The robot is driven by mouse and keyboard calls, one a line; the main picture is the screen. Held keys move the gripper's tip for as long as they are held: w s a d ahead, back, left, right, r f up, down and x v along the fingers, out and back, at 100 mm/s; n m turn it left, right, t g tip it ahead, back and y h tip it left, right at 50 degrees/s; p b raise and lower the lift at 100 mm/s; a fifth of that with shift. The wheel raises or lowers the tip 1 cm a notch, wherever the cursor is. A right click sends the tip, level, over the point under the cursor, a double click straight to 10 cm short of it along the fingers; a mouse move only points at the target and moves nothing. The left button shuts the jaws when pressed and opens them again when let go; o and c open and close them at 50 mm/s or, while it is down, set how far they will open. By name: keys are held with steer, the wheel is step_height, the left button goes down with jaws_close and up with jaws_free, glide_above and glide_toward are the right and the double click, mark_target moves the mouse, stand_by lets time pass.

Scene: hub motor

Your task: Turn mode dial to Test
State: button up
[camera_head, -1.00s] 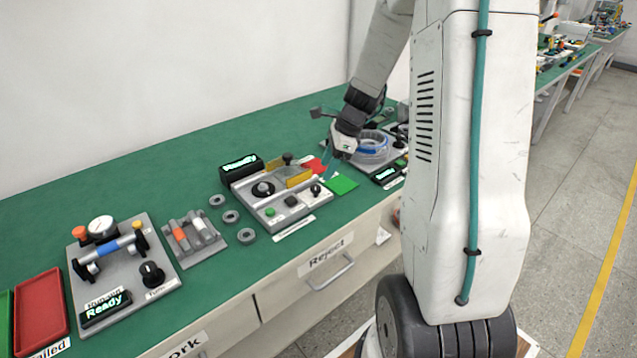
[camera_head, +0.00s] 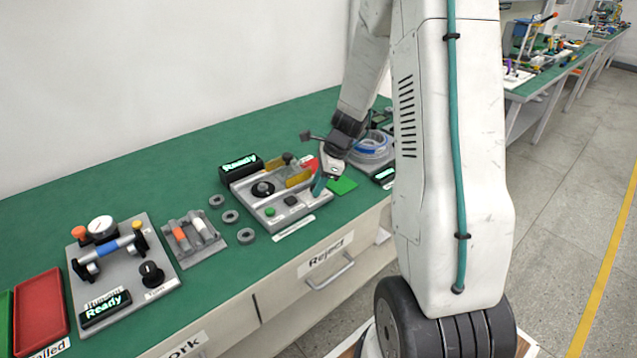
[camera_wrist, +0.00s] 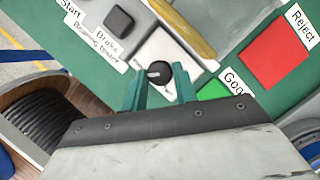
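The dial is a small round black knob with a white pointer mark (camera_wrist: 158,73), on a white patch of the bearing tester's (camera_wrist: 128,52) grey panel. Any position label by it is not readable. My gripper (camera_wrist: 161,82) has its two teal fingers apart, with the knob between or just beyond the tips; I cannot tell if they touch it. In the head view, my gripper (camera_head: 318,187) is over the right front corner of the bearing tester (camera_head: 250,203) and hides the knob. The tester's display (camera_head: 241,164) reads Ready.
The square black Brake button (camera_wrist: 119,19) is left of the knob in the wrist view, and a yellow guard (camera_wrist: 186,28) lies above it. A green Good pad (camera_wrist: 212,90) and red Reject pad (camera_wrist: 274,54) are to the right. Loose rings (camera_head: 247,236) lie left of the tester.

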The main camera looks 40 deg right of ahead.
steer(key=shift+w+n, duration=0.1)
steer(key=shift+n, duration=0.2)
steer(key=n+g, duration=0.1)
steer(key=n, duration=0.2)
steer(key=shift+w+d+n+y, duration=0.1)
steer(key=shift+n+y, duration=0.2)
steer(key=shift+y, duration=0.1)
steer(key=n+g, duration=0.2)
steer(key=n, duration=0.2)
steer(key=shift+w, duration=0.2)
steer(key=n+g, duration=0.1)
steer(key=n, duration=0.3)
steer(key=shift+w+h, duration=0.1)
steer(key=shift+h, duration=0.2)
steer(key=shift+w+n+g+h, duration=0.15)
steer(key=shift+n+g, duration=0.25)
steer(key=shift+n, duration=0.45)
steer(key=shift+s+n+g+h, duration=0.15)
steer(key=shift+n+g, duration=0.25)
steer(key=shift+n, duration=0.75)
steer(key=o, duration=1)
steer(key=shift+c, duration=0.2)
